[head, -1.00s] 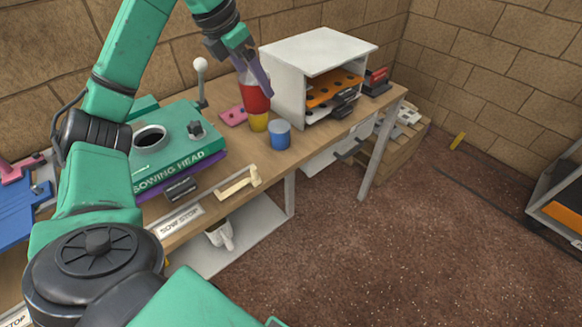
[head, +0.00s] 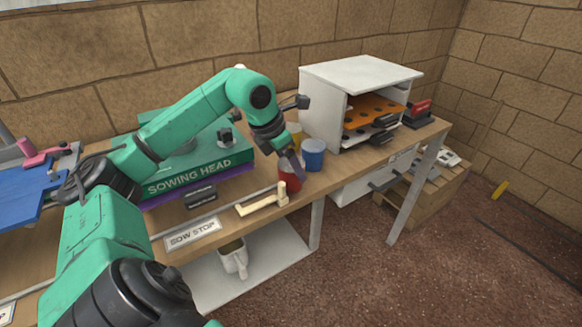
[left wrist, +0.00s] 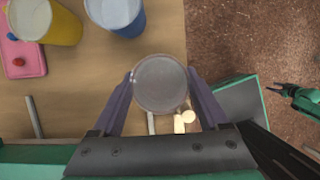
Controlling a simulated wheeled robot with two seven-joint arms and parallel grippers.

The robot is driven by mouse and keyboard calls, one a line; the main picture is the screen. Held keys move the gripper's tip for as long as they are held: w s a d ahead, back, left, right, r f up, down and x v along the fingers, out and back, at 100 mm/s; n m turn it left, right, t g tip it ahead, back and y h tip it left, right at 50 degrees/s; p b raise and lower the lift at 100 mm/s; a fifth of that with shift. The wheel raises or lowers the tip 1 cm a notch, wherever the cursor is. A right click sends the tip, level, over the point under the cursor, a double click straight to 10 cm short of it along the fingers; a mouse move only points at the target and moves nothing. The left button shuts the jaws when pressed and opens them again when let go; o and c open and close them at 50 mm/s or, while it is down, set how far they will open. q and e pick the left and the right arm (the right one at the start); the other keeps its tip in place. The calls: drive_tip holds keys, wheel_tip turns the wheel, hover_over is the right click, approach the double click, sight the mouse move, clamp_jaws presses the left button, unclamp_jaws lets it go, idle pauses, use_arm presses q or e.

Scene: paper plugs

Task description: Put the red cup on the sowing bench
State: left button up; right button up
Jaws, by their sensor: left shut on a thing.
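The red cup (head: 290,179) is held between the fingers of my left gripper (head: 292,166), near the front edge of the wooden sowing bench (head: 262,182). In the left wrist view I look down on the cup's round grey top (left wrist: 160,84), with a finger on each side. I cannot tell whether its base touches the bench. The blue cup (head: 313,155) stands just behind it, and the yellow cup (head: 295,137) is further back, partly hidden by my arm. A small dark gripper, apparently my right one (left wrist: 273,90), shows at the right of the wrist view.
A cream handle-like piece (head: 262,199) lies at the bench front edge, left of the red cup. The green sowing head (head: 190,172) stands left. A white open cabinet (head: 322,110) stands behind right. A white mug (head: 233,258) is on the lower shelf.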

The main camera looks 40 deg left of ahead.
use_arm(q)
drive_tip(key=shift+f, duration=0.15)
drive_tip(key=o, duration=1.2)
drive_tip(key=shift+o, duration=0.2)
drive_tip(key=shift+r, duration=0.25)
drive_tip(key=shift+s+r, duration=0.15)
drive_tip(key=shift+r, duration=0.2)
drive_tip(key=v, duration=1.1)
drive_tip(key=shift+p, duration=0.4)
drive_tip(key=shift+r, duration=0.1)
